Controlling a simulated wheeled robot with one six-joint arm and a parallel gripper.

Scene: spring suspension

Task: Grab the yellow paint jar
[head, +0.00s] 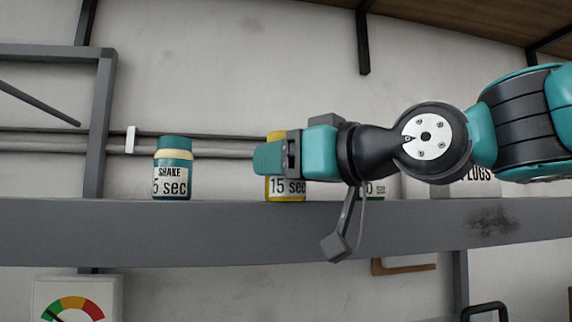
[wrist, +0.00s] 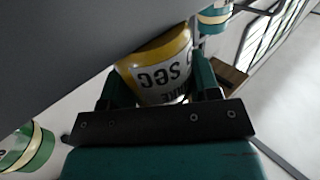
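The yellow paint jar (head: 285,188) stands upright on the grey shelf beam, marked "15 sec", largely hidden behind my gripper in the head view. In the wrist view the yellow jar (wrist: 165,65) sits between the two teal fingers of my gripper (wrist: 160,80), its label facing the palm. The near finger of my gripper (head: 270,158) covers the middle of the jar in the head view. The fingers are apart, one on each side of the jar. No clear gap shows, but I cannot tell whether they press on it.
A teal and cream jar (head: 173,170) stands left of the yellow one on the shelf beam (head: 150,235). Another jar marked "0" (head: 374,188) and a white "PLUGS" box (head: 478,188) are partly hidden behind my arm. Grey frame posts (head: 98,130) rise at the left.

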